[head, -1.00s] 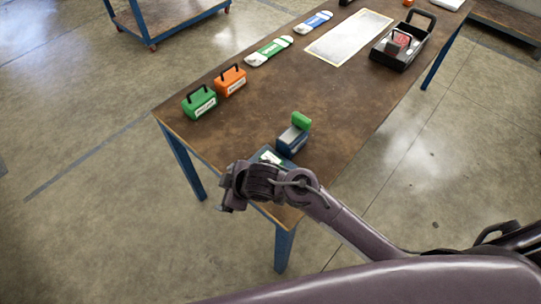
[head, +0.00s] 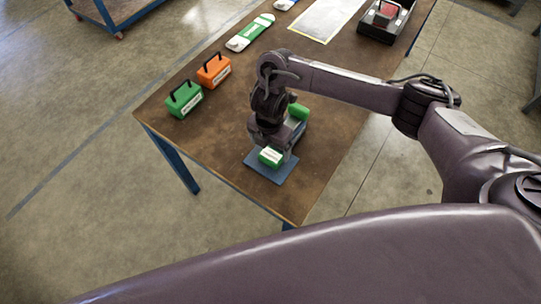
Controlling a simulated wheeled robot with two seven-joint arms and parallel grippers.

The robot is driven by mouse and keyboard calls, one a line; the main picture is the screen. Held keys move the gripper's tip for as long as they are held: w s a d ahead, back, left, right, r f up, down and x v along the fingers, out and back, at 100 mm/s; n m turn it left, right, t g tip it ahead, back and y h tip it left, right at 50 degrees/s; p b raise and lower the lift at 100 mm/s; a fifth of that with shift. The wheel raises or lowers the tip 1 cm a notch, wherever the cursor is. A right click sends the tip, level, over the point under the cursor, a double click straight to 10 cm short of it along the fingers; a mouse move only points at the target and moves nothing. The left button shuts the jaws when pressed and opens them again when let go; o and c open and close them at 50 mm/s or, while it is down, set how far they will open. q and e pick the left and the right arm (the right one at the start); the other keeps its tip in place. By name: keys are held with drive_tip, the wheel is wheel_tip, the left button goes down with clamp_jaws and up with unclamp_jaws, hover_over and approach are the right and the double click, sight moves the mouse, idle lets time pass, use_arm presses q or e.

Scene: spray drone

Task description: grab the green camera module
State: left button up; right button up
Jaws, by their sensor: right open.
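A small green and white block (head: 271,157), which looks like the green camera module, sits on a flat blue pad (head: 262,173) near the table's front corner. My right gripper (head: 272,143) points down right at this block, its jaws open. The fingers partly cover the block's far side, and I cannot tell whether they touch it. Just behind, a grey-blue device with a green top (head: 299,111) stands partly hidden by my gripper. My left gripper is out of view.
On the brown table (head: 225,125), a green case with a handle (head: 184,101) and an orange one (head: 214,71) stand at the left. A green and white strip (head: 250,33), a pale panel (head: 325,18) and a black tray (head: 377,33) lie farther back.

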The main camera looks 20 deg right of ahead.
sight(271, 155)
drive_tip(key=f, duration=0.5)
drive_tip(key=shift+d+f, duration=0.2)
drive_tip(key=shift+f, duration=0.1)
drive_tip(key=c, duration=1.1)
drive_tip(key=shift+r, duration=0.1)
